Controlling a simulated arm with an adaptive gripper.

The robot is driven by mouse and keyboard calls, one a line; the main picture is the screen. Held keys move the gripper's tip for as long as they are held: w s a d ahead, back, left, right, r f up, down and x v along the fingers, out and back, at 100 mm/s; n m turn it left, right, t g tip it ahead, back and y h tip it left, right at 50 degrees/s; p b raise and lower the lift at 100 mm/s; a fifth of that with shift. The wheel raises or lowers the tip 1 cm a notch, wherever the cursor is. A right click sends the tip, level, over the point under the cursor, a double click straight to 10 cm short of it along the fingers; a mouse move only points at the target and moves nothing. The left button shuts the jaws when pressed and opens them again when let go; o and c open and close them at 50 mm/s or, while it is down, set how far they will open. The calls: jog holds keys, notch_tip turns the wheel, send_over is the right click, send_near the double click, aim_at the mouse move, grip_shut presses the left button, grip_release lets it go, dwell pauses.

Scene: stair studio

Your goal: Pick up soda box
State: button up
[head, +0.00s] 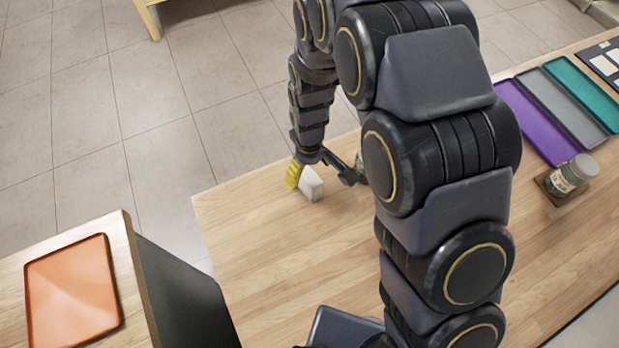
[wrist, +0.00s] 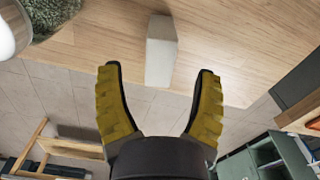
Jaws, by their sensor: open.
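The soda box looks to be the small pale, whitish box (head: 311,184) on the wooden table near its far left corner; no label is readable. In the wrist view the box (wrist: 161,50) stands just beyond the fingertips, about midway between them. My gripper (head: 322,170) is beside the box in the head view, with one yellow-padded finger at its left. In the wrist view my gripper (wrist: 156,70) is open and empty, a yellow finger on each side. The box's lower part is near the fingertip line; I cannot tell if anything touches.
A jar (head: 568,175) stands on a small brown base at the right. Purple (head: 535,120), grey (head: 562,105) and teal (head: 585,90) trays lie behind it. An orange tray (head: 72,290) is at lower left. A green textured thing (wrist: 58,15) sits near the box. The table's left part is clear.

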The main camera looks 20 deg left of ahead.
aim_at(309, 176)
notch_tip(309, 176, down, 5)
jog(key=shift+f, duration=0.2)
grip_shut()
